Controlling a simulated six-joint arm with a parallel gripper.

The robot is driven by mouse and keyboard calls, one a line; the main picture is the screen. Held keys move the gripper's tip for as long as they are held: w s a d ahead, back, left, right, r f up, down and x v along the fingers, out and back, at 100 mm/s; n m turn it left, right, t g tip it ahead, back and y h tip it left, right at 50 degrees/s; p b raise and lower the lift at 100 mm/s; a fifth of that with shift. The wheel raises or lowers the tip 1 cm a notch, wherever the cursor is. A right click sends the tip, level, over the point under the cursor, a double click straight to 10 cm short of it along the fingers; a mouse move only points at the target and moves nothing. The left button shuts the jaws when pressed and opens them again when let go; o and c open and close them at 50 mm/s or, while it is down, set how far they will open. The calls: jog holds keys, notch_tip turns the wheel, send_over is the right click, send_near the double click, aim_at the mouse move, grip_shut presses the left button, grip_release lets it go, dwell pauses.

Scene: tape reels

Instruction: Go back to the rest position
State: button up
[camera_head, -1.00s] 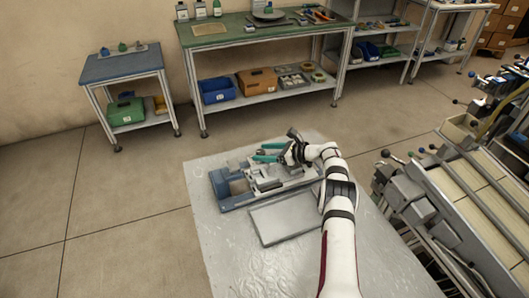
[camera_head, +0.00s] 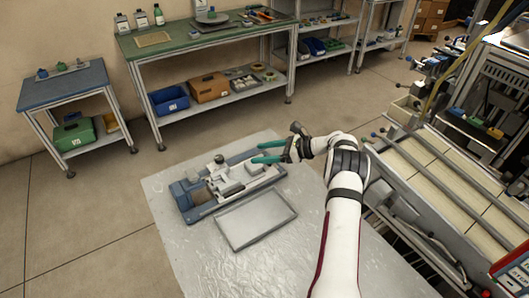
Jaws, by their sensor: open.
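My gripper (camera_head: 268,152) has green fingers, spread apart and pointing left, with nothing between them. It hangs above the right end of a blue and grey fixture (camera_head: 190,213) on the metal table (camera_head: 178,268). My white arm reaches up to it from the bottom of the picture. The fixture carries a grey block and some small metal parts. No tape reel can be made out on the table.
A shallow grey tray (camera_head: 252,218) lies in front of the fixture. A conveyor-like machine (camera_head: 425,170) stands close on the right. A green workbench (camera_head: 190,40) and a small blue-topped table (camera_head: 62,88) stand behind. Floor is clear on the left.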

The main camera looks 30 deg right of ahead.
jog(key=shift+s+d+r, duration=0.15)
jog(key=shift+s+d, duration=0.1)
jog(key=s+a+r+n+g, duration=0.3)
jog(key=a+r+n+g, duration=0.25)
jog(key=a+r, duration=0.65)
jog(key=s+a+r+n+g+h, duration=0.25)
jog(key=s+a+n, duration=0.45)
jog(key=s+a, duration=0.55)
jog(key=s+a+n+h, duration=0.1)
jog(key=s+n, duration=0.2)
jog(key=s, duration=0.4)
jog(key=s+a+f+n+g+h, duration=0.1)
jog(key=s+n+h, duration=0.1)
jog(key=s, duration=0.6)
jog(key=s+a+f+n+g+h, duration=0.1)
jog(key=s+n, duration=0.3)
jog(key=s, duration=0.4)
jog(key=shift+a+n+h, duration=0.35)
jog(key=shift+a+h, duration=0.1)
jog(key=shift+a, duration=0.1)
